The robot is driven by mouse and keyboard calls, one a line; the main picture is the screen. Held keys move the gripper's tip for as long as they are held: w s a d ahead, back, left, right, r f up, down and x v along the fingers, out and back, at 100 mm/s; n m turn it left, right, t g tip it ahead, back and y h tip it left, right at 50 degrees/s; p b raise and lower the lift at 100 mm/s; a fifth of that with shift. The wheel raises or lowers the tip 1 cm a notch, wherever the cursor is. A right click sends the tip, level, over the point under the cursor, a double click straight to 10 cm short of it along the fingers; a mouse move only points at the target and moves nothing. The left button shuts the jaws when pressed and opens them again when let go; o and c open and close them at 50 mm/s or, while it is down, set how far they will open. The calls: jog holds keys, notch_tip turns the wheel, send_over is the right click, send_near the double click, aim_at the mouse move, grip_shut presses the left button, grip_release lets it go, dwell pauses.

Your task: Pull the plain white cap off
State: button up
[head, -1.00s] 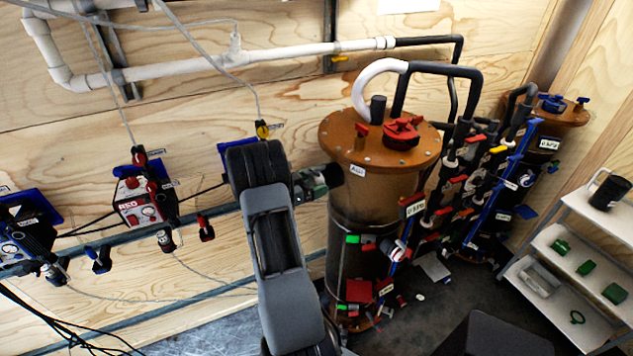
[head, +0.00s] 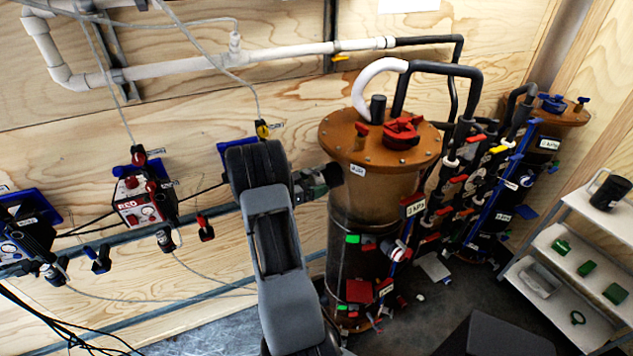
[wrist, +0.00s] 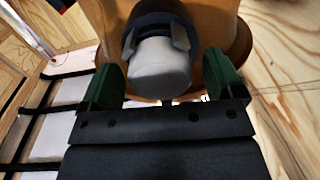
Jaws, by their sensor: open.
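The plain white cap (wrist: 160,80) shows in the wrist view, pointing towards the camera from a dark ring-shaped fitting (wrist: 152,27) with grey clips on a brown vessel. My gripper (wrist: 166,68) is open, with one green finger to the left of the cap and one to the right. Gaps show between the cap and both fingers. In the head view my gripper (head: 318,184) is at the left side of the brown-topped tank (head: 345,140), below its lid. The cap is not visible there, on the tank side near my gripper.
Red and blue valve pipework (head: 465,190) stands right of the tank. A white shelf (head: 575,265) with green parts is at the far right. Control boxes (head: 145,205) hang on the plywood wall at left, with a hanging cable (head: 200,55) above.

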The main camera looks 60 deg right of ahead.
aim_at(312, 182)
jog(key=shift+c, duration=0.5)
jog(key=c, duration=1.1)
jog(key=shift+v, duration=2.9)
